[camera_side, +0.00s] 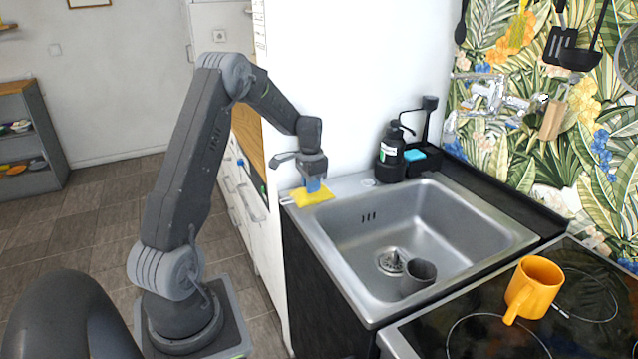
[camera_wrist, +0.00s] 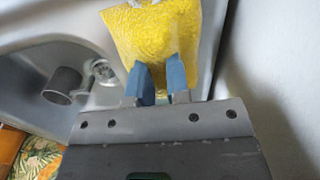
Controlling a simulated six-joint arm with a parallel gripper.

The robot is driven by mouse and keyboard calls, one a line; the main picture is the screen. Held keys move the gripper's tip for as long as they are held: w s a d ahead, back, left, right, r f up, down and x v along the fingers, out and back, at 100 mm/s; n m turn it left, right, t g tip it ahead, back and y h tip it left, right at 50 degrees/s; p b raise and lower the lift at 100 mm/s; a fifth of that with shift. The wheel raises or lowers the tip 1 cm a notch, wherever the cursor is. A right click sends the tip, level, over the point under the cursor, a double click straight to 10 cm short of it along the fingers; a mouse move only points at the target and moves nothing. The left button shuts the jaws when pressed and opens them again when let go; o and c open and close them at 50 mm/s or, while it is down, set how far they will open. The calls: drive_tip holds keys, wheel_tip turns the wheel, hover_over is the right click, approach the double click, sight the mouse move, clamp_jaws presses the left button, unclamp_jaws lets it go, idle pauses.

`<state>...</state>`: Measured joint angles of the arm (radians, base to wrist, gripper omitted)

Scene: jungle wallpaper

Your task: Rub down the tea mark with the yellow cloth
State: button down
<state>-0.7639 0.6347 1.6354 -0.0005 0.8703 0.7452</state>
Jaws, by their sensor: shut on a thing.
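The yellow cloth (camera_side: 308,199) is at the left rim of the steel sink unit (camera_side: 352,188). In the wrist view, the cloth (camera_wrist: 165,32) spreads out beyond my fingertips. My gripper (camera_side: 314,185) points down at the cloth, and its blue fingers (camera_wrist: 160,75) are shut on the cloth's near part. The cloth looks low over the steel, but I cannot tell whether it touches. I see no tea mark in either view; the cloth and gripper may cover it.
A grey cup (camera_side: 418,276) sits in the sink basin near the drain (camera_side: 390,262). A black soap bottle (camera_side: 391,152) and a caddy with a blue sponge (camera_side: 414,155) stand behind the basin. An orange mug (camera_side: 534,287) stands on the black hob. A white wall is close behind my gripper.

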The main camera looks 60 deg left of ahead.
sight(325, 189)
drive_tip(key=shift+s, duration=2.25)
drive_tip(key=shift+w, duration=4.4)
drive_tip(key=shift+s+r, duration=0.15)
drive_tip(key=shift+r, duration=3.9)
